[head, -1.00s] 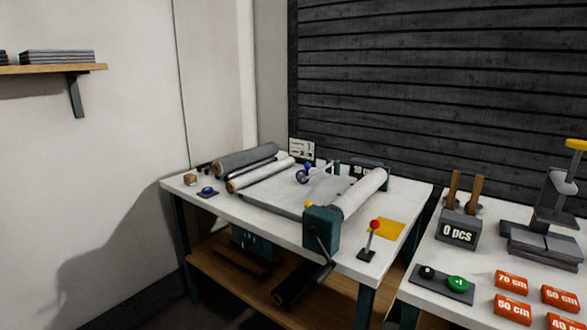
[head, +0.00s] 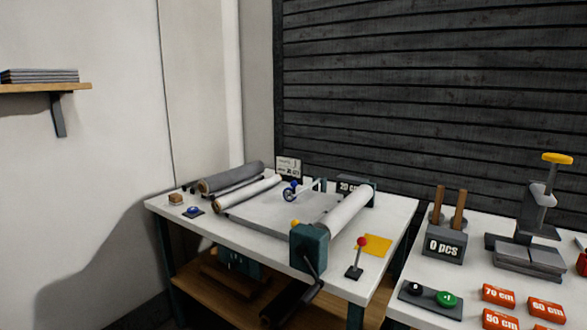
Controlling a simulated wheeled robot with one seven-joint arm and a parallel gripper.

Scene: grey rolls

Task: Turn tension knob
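A winding machine stands on the white-topped table (head: 180,213), with a teal housing (head: 309,247), a dark crank (head: 313,270) and a white roller (head: 345,212). A small blue wheel-like knob (head: 290,192) sits on a bar behind the grey sheet. My gripper is not in view.
A grey roll (head: 233,176) and a white roll (head: 248,193) lie at the table's left. A yellow sheet (head: 376,244) lies near the lever. A second table at right holds a "0 pcs" counter (head: 444,245), green button (head: 446,299), orange blocks (head: 498,293) and a press (head: 530,245).

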